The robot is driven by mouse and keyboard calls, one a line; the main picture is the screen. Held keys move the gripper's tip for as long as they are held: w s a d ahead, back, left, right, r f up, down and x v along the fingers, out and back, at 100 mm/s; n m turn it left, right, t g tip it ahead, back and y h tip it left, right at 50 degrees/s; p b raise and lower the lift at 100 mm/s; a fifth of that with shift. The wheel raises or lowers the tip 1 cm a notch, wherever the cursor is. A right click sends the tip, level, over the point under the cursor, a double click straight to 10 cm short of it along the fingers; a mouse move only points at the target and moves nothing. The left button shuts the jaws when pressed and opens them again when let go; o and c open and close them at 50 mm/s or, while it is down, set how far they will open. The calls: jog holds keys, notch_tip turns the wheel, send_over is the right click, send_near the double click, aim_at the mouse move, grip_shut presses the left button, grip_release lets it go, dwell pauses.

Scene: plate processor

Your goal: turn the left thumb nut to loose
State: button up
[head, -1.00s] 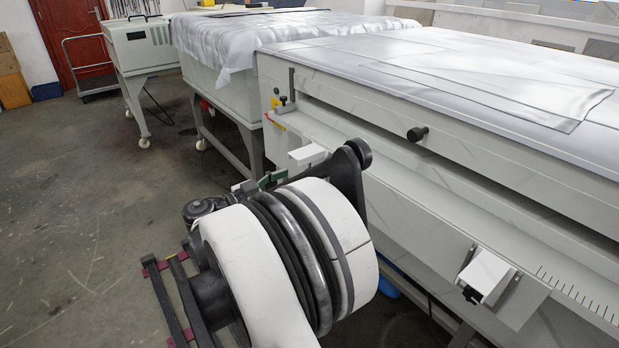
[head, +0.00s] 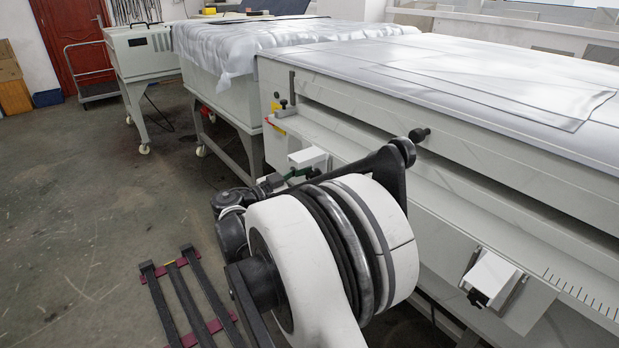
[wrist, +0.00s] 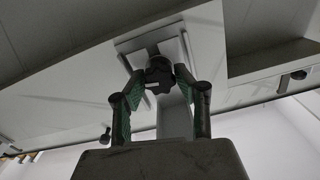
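The left thumb nut (wrist: 159,76) is a dark lobed knob below a pale bracket in the wrist view. My gripper (wrist: 160,74) is open, with its green-padded fingertips to the left and right of the nut. Small gaps seem to show on both sides, but I cannot tell how deep the nut sits between the fingers. In the head view my gripper (head: 293,174) is at the left white bracket (head: 308,157) on the machine's front, and the nut is hidden there.
A second white bracket (head: 491,274) with a dark thumb nut (head: 477,298) is at the right on the machine front. A black knob (head: 419,134) sticks out above my arm. The machine's front ledge (head: 450,185) runs close to my arm.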

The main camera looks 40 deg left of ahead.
grip_shut()
